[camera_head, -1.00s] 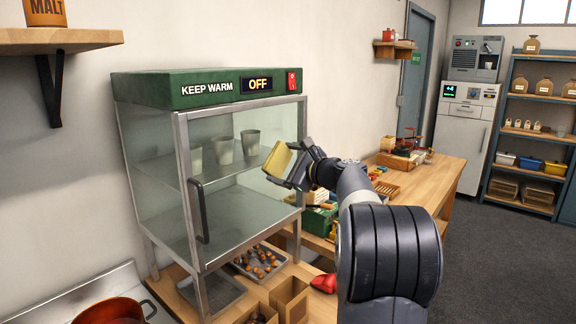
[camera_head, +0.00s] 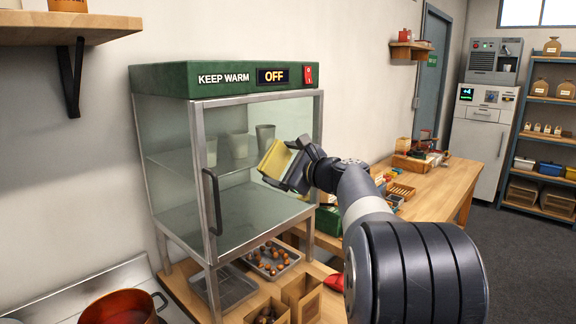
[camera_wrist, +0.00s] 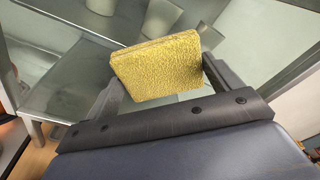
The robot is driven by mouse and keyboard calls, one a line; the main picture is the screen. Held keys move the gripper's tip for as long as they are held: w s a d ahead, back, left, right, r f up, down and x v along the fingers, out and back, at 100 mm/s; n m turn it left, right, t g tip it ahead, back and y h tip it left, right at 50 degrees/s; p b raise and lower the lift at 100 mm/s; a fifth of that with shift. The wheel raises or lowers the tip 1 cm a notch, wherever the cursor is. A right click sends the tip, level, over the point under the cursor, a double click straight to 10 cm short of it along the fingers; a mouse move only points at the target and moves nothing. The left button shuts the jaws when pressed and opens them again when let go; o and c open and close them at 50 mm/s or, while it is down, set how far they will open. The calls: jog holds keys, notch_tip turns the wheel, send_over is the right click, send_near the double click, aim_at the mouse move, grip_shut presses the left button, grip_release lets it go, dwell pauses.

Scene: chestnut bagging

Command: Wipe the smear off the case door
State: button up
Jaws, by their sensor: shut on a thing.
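The glass warming case (camera_head: 162,80) has a green top reading KEEP WARM and OFF, a metal frame and a dark door handle (camera_head: 213,203). Its front glass door (camera_head: 245,190) looks shut. I cannot make out a smear on the glass in these frames. My gripper (camera_head: 292,166) is shut on a yellow sponge (camera_head: 274,158), held in front of the right part of the door. The sponge also shows between the fingers in the wrist view (camera_wrist: 158,70). I cannot tell whether it touches the glass.
Cups (camera_head: 265,137) stand on the shelf inside the case. Below are a tray of chestnuts (camera_head: 270,262) and paper bags (camera_head: 303,297). A red pot (camera_head: 122,308) is at the lower left. A wooden bench (camera_head: 440,190) with several items runs to the right.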

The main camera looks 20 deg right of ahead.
aim_at(267, 166)
jog(key=shift+s+a+b, duration=0.2)
jog(key=shift+s+a, duration=0.05)
jog(key=shift+a, duration=0.4)
jog(key=shift+s+a+b, duration=0.2)
jog(key=shift+s+a, duration=0.05)
jog(key=shift+a, duration=0.35)
jog(key=shift+s+a+b, duration=0.2)
jog(key=shift+s+a, duration=0.05)
jog(key=shift+a, duration=0.4)
jog(key=shift+d+f+b+v, duration=0.15)
jog(key=shift+b+v, duration=0.25)
jog(key=shift+v, duration=1.05)
jog(key=shift+d+f+b+v, duration=0.1)
jog(key=shift+d+b+v, duration=0.2)
jog(key=shift+v, duration=1.15)
jog(key=shift+a, duration=0.1)
jog(key=v, duration=0.3)
jog(key=shift+w+f+b, duration=0.1)
jog(key=shift+f+b, duration=0.05)
jog(key=shift+b, duration=0.15)
